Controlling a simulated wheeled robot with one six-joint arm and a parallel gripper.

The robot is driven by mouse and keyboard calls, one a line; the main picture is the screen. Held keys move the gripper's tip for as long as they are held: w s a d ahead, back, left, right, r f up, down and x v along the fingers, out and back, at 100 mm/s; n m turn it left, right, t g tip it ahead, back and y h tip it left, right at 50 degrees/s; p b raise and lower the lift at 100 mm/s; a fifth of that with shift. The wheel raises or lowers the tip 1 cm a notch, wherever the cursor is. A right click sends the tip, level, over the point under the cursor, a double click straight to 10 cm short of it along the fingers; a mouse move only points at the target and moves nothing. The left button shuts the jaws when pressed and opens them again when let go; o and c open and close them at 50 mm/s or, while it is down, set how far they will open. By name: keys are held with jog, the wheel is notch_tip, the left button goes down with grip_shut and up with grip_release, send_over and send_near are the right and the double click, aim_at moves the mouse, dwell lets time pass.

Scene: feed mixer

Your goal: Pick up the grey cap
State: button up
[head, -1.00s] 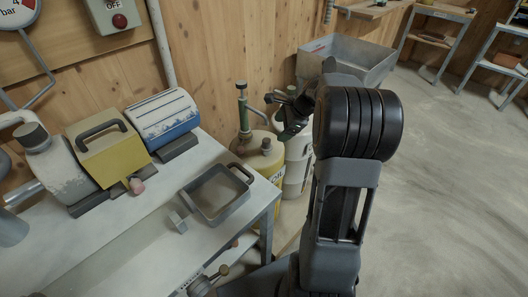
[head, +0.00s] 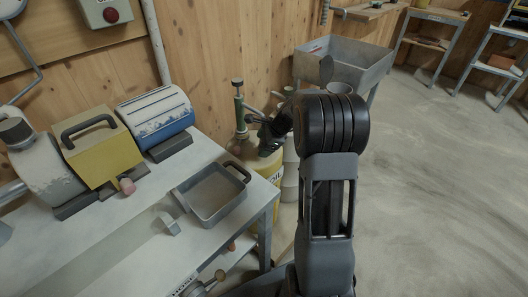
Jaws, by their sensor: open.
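A dark grey round cap (head: 15,130) sits on top of a worn white housing at the left end of the bench. The yellow oil can (head: 262,168), with a green hand pump (head: 240,108), stands on the floor side beyond the bench's right end. The small greyish cap on the oil can's top is hidden behind my gripper now. I cannot tell which cap is meant. My gripper (head: 262,122) is open, dark, and in front of the can's top beside the pump. Its fingertips are hard to make out, and I see nothing held.
A shallow grey tray (head: 213,196) and a small grey block (head: 168,224) are on the bench. A yellow box (head: 104,155) and a blue-and-white housing (head: 155,113) stand behind. A metal sink (head: 342,62) is at the back. The floor to the right is clear.

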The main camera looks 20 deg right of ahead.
jog(key=shift+w+a+f, duration=0.2)
jog(key=shift+w+f, duration=0.05)
jog(key=shift+f, duration=0.35)
jog(key=c, duration=1)
jog(key=shift+r, duration=0.25)
